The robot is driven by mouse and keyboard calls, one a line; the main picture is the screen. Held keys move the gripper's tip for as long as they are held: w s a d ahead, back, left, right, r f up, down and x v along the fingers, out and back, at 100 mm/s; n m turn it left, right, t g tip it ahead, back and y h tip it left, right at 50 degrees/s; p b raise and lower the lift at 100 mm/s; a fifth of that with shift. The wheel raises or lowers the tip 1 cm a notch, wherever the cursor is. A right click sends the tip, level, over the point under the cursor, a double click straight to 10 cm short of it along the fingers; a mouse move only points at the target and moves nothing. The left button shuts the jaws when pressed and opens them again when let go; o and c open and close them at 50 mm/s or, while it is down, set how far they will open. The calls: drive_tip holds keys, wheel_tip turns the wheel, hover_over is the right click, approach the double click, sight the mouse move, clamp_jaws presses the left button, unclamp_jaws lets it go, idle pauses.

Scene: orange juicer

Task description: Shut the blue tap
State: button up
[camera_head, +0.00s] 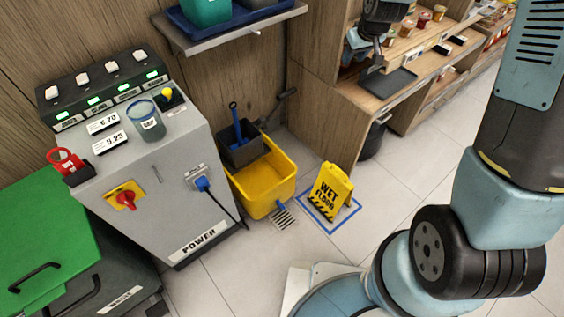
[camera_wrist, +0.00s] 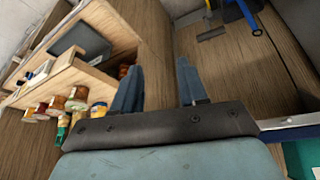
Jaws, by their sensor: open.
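I cannot make out a blue tap in either view. A blue plug (camera_head: 202,183) with a black cable sits in the front of the grey power cabinet (camera_head: 165,228), but it looks like a plug and not a tap. My gripper (camera_wrist: 158,88) is open in the wrist view, with two blue-grey fingers apart and nothing between them. Wood panelling lies beyond the fingers. A blue handle (camera_wrist: 249,16) shows at the upper right of the wrist view, away from the fingers.
A yellow mop bucket (camera_head: 263,190) and a wet floor sign (camera_head: 331,190) stand on the tiles. A shelf (camera_head: 235,33) juts from the wall. Several jars (camera_wrist: 76,99) line the wooden counter. A green lid (camera_head: 45,240) lies at left.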

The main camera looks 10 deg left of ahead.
drive_tip(key=w+a+f, duration=0.1)
drive_tip(key=a+f, duration=0.1)
drive_tip(key=f, duration=0.3)
drive_tip(key=w+a+f+n, duration=0.1)
drive_tip(key=a+f, duration=0.1)
drive_tip(key=f, duration=0.4)
drive_tip(key=w+a+f, duration=0.1)
drive_tip(key=a+f, duration=0.2)
drive_tip(key=f, duration=0.2)
drive_tip(key=n+g+y, duration=0.2)
drive_tip(key=n, duration=0.1)
approach(280, 204)
drive_tip(key=x, duration=0.9)
drive_tip(key=shift+d, duration=0.1)
drive_tip(key=shift+c, duration=0.2)
